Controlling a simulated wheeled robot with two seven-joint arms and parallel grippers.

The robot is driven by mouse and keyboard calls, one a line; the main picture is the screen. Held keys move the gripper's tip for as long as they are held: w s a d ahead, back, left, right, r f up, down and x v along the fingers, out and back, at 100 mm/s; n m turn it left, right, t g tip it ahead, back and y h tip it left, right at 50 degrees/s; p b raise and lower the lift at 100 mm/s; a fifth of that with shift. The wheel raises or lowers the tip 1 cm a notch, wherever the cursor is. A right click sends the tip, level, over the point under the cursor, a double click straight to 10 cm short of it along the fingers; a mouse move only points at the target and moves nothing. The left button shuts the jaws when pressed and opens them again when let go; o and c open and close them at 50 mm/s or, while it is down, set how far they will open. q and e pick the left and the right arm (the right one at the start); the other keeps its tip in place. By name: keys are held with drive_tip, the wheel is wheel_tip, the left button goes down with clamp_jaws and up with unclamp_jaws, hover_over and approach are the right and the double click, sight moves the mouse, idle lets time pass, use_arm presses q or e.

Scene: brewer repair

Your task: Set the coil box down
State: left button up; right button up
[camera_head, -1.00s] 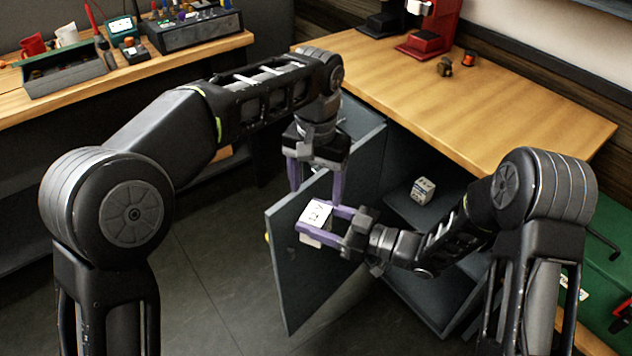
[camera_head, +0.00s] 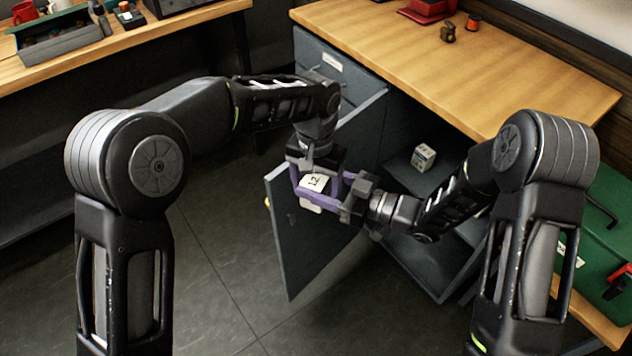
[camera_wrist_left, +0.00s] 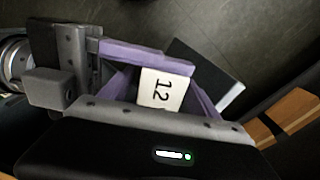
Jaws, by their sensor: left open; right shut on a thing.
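The coil box, a small white box marked 12 (camera_head: 315,182), is held in the air by my right gripper (camera_head: 318,190), whose purple fingers are shut on it from the right. My left gripper (camera_head: 316,177) is above it, pointing down. Its fingers are open, one to each side of the box. In the left wrist view the box (camera_wrist_left: 162,90) shows between the left fingers, with a purple finger of the right gripper (camera_wrist_left: 145,56) crossing beside it. Whether the left fingers touch the box cannot be told.
The open cabinet door (camera_head: 300,255) stands just behind and below the grippers. The wooden worktop (camera_head: 450,80) above is mostly clear.

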use_arm(q)
clamp_jaws()
use_arm(e)
drive_tip(key=o, duration=1.7)
drive_tip(key=shift+c, duration=0.2)
drive_tip(key=v, duration=1.2)
drive_tip(key=shift+a, duration=0.1)
